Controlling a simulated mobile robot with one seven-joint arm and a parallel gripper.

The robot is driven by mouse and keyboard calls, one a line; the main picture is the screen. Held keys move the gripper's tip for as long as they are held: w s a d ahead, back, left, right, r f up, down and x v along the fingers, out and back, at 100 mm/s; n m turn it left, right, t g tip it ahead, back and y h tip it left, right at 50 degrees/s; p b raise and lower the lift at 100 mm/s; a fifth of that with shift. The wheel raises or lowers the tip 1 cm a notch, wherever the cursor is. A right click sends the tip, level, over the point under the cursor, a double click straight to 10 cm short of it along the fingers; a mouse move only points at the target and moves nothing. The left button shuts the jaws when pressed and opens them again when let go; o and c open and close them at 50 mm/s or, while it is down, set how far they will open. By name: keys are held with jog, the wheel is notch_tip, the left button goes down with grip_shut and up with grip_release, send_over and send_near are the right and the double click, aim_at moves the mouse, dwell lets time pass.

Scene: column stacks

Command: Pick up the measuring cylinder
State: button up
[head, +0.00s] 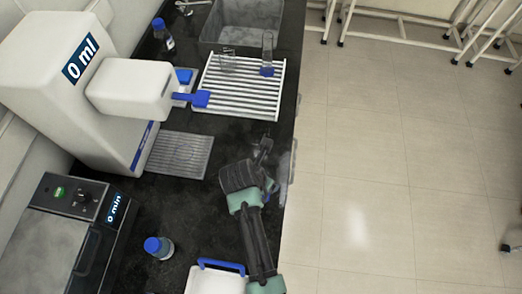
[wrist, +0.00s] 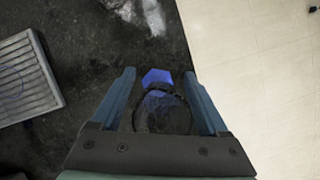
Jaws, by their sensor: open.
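My gripper (wrist: 159,75) is open, its two fingers pointing down at the counter in the wrist view. Between them shows a clear, round-rimmed vessel with a blue hexagonal base (wrist: 157,77), which looks like the measuring cylinder seen from above. The fingers stand on either side of it; I cannot tell whether they touch it. In the head view my gripper (head: 245,178) hides most of this spot. Another clear, slim cylinder with a blue base (head: 267,50) stands upright on the white slatted rack.
The white rack (head: 212,78) also holds a beaker (head: 228,64). A grey grille (head: 179,155) lies left of my gripper and also shows in the wrist view (wrist: 22,75). A blue-capped bottle (head: 160,247) stands nearer. The counter's edge drops to the floor close on the right.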

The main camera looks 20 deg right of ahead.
grip_shut()
dwell(0.3)
jog(key=shift+r, duration=0.15)
